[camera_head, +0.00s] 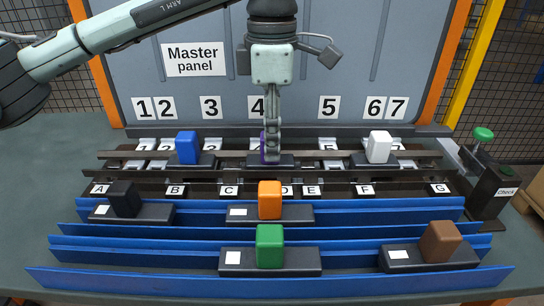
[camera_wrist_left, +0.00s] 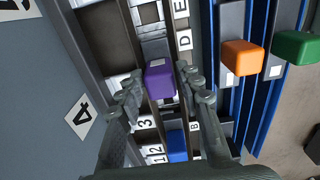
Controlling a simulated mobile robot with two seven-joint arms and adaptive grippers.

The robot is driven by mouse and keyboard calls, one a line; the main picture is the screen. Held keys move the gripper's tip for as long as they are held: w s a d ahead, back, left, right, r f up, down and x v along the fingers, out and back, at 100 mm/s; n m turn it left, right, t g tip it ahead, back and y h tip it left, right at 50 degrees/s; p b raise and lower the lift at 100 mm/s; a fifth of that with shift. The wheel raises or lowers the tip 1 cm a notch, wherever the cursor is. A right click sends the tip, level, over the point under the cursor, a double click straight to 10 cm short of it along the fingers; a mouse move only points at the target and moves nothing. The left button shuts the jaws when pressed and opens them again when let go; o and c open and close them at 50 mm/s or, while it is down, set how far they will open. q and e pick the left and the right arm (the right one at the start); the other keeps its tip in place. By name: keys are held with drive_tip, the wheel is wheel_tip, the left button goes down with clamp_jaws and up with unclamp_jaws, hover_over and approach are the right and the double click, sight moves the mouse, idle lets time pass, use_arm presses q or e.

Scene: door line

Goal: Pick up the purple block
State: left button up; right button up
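The purple block (camera_wrist_left: 160,82) stands between the two fingers of my left gripper (camera_wrist_left: 160,76) in the left wrist view. The fingers are apart, one on each side of it, with a narrow gap visible. In the head view my left gripper (camera_head: 272,152) points straight down at the back rail, below the number 4 plate. There it hides nearly all of the purple block (camera_head: 262,148), leaving only a sliver of purple. The block appears to sit on a dark carrier (camera_head: 286,161) on the rail. My right gripper is not in view.
On the same rail, a blue block (camera_head: 187,148) stands left and a white block (camera_head: 379,147) right. Black (camera_head: 124,199), orange (camera_head: 269,200), green (camera_head: 270,246) and brown (camera_head: 440,242) blocks stand on nearer blue rails. The grey master panel (camera_head: 340,55) rises behind.

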use_arm(q)
clamp_jaws()
drive_tip(key=shift+r, duration=0.1)
